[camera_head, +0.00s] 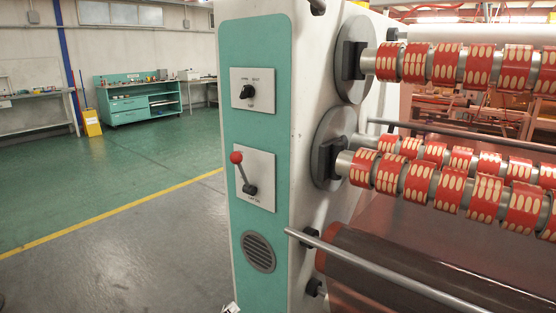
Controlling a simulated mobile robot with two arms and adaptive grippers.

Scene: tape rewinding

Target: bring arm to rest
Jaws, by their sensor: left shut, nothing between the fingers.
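Only a small pale tip of my left gripper (230,308) shows at the bottom edge, in front of the foot of the machine's teal panel (255,205). It is shut and holds nothing. The rest of it is cut off by the frame. My right gripper is out of view. The panel carries a black rotary knob (247,91) and a lever with a red ball (236,157), which stands up and leans left. No gripper touches either.
Two shafts with red patterned tape rolls (418,182) extend right from the machine. A metal bar (380,268) and a dark roller (420,275) lie below. A teal workbench (140,100) and yellow bin (91,122) stand far back left. The green floor between is free.

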